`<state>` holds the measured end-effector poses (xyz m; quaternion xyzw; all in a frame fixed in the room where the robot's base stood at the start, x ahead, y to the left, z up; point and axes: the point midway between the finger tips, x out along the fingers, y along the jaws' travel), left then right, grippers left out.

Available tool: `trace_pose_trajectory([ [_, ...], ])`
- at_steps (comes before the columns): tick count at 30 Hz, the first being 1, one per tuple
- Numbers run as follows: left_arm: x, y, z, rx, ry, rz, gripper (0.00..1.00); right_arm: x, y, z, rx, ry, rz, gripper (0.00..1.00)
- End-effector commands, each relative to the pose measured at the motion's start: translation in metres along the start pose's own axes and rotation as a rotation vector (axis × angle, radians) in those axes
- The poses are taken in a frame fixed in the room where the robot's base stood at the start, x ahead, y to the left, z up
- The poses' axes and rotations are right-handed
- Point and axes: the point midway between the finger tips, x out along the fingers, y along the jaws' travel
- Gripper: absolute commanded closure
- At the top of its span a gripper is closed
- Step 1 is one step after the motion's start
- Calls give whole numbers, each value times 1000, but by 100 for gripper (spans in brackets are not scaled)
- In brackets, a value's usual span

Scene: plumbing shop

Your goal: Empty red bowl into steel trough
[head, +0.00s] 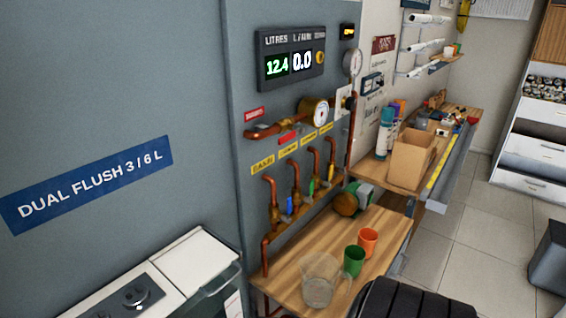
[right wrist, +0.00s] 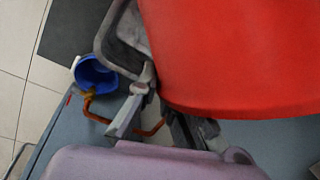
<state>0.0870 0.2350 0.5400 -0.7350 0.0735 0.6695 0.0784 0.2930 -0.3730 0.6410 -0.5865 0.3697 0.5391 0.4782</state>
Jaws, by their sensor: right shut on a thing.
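A red bowl (right wrist: 235,55) fills the upper right of the right wrist view, very close to the camera. Only part of its smooth outer wall and its lower edge show; its inside and contents are hidden. My right gripper (right wrist: 165,115) is shut on the bowl at its left side, with grey metal finger parts against it. Neither the bowl nor my right gripper can be made out in the head view. I cannot pick out the steel trough for certain in either view. My left gripper is not in view.
In the head view, a wooden bench holds a clear jug (head: 319,282), a green cup (head: 354,261) and an orange cup (head: 368,241). A cardboard box (head: 411,160) stands farther back. The tiled floor (head: 480,245) is partly clear. A blue container (right wrist: 95,75) shows in the right wrist view.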

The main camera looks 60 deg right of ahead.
Motion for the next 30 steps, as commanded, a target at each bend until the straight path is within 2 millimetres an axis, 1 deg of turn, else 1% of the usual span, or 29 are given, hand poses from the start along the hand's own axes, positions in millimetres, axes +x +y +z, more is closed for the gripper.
trace_pose_trajectory([
  [1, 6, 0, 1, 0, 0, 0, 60, 5, -4, -5, 4, -22, 16, 100],
  [3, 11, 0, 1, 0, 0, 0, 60, 8, -5, -8, 11, -56, 43, 100],
  [9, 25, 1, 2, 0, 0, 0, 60, 14, -10, -15, 27, -134, 103, 100],
  [24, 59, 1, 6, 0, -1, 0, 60, 24, -18, -29, 51, -266, 207, 100],
  [30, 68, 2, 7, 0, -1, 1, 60, 25, -20, -32, 58, -299, 232, 100],
])
